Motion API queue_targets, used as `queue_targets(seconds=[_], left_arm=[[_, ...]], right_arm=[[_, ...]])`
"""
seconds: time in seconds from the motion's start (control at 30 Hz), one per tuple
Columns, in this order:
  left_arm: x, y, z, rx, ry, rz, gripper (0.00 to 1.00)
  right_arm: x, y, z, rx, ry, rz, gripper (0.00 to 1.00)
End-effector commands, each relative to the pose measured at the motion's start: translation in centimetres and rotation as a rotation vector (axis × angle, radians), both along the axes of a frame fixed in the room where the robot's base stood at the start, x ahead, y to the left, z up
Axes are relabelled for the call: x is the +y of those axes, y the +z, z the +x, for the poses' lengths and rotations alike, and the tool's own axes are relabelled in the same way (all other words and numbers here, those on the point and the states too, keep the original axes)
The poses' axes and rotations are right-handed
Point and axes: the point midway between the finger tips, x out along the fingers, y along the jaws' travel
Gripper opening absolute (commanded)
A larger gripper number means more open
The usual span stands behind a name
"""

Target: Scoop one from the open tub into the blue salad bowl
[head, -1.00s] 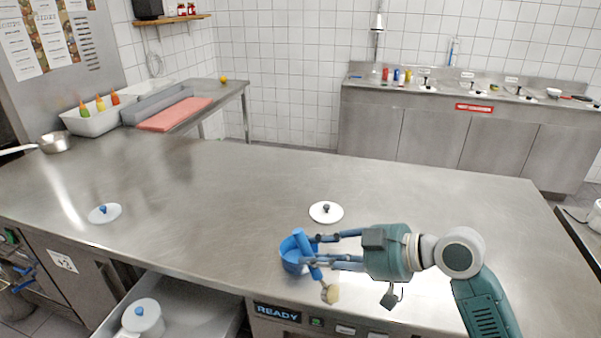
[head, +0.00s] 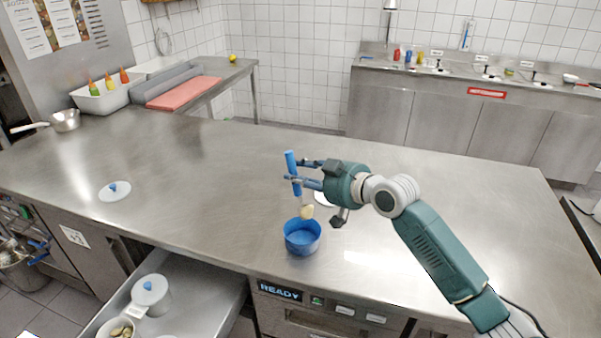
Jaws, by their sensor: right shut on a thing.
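My right gripper (head: 294,172) is shut on the blue handle of a scoop (head: 292,160), held upright above the counter. A pale yellow lump (head: 307,212) shows at the scoop's lower end, over the far rim of the blue salad bowl (head: 303,240). The bowl stands on the counter and its visible inside is plain blue. An open tub (head: 116,331) with pale yellow pieces sits in the pulled-out drawer at the bottom left, cut by the picture's edge. My left gripper is not in view.
A white lidded tub (head: 150,292) stands in the drawer (head: 205,290). A white lid (head: 115,190) lies on the counter at left; another (head: 322,199) is partly hidden behind my right gripper. The middle of the steel counter (head: 210,180) is clear.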

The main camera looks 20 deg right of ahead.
Motion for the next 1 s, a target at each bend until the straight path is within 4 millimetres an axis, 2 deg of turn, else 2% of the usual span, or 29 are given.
queue_targets(seconds=[0.03, 0.2, 0.6, 1.0], left_arm=[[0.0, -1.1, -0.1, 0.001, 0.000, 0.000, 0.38], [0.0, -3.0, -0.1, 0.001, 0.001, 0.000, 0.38], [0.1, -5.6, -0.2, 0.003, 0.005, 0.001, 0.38], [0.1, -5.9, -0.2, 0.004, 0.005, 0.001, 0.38]], right_arm=[[0.0, -1.2, 0.0, 0.000, 0.000, 0.001, 0.00], [0.0, -3.2, 0.0, 0.000, 0.000, 0.001, 0.00], [0.0, -7.6, 0.0, 0.001, 0.001, 0.001, 0.00], [0.0, -8.2, 0.0, -0.001, 0.001, 0.001, 0.00]])
